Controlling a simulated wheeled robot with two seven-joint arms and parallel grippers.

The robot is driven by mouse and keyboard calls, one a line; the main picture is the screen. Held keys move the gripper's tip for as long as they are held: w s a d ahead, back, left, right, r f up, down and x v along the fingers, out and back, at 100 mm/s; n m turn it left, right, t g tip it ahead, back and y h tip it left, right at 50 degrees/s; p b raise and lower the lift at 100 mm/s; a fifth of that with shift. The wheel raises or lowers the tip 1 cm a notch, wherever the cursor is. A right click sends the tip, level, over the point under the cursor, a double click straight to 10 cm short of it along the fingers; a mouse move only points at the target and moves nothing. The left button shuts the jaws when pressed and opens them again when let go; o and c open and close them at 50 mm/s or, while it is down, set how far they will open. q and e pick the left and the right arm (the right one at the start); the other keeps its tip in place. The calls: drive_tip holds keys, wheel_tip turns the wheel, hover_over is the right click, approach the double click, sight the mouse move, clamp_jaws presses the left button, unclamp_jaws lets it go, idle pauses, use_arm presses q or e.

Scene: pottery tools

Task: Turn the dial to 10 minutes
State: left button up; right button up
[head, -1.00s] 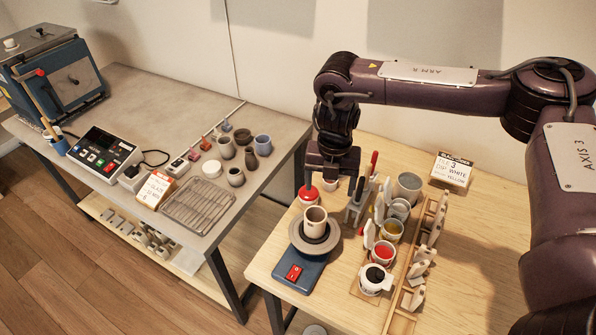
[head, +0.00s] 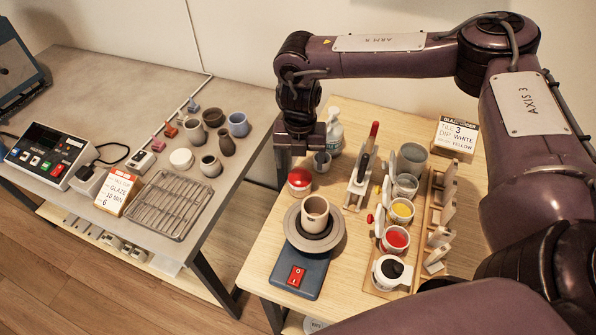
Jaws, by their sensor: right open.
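A control box (head: 45,153) with a small lit display and several coloured buttons stands at the left of the grey table; I cannot make out a dial on it. An orange and white card (head: 117,193) beside it reads "GLAZE 10 MIN 6". My right gripper (head: 299,158) points down over the wooden table, around the red-lidded jar (head: 299,180) in the picture. It is open, with nothing seen between its fingers. It is far to the right of the control box. My left gripper is not in view.
A wire rack (head: 170,204) and several small pots stand on the grey table. The wooden table holds a turntable with a cup (head: 315,214), a spray bottle (head: 334,132), glaze cups (head: 396,239) and a tile rack (head: 420,225). A gap separates the tables.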

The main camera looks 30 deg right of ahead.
sight(300, 176)
wheel_tip(300, 176, down, 5)
drive_tip(key=shift+s+r+p, duration=0.15)
drive_tip(key=shift+p, duration=0.5)
drive_tip(key=shift+f, duration=0.4)
drive_tip(key=c, duration=1)
drive_tip(key=shift+m+p, duration=0.3)
drive_tip(key=shift+m, duration=0.5)
drive_tip(key=shift+m, duration=0.6)
drive_tip(key=shift+r, duration=0.1)
drive_tip(key=o, duration=1)
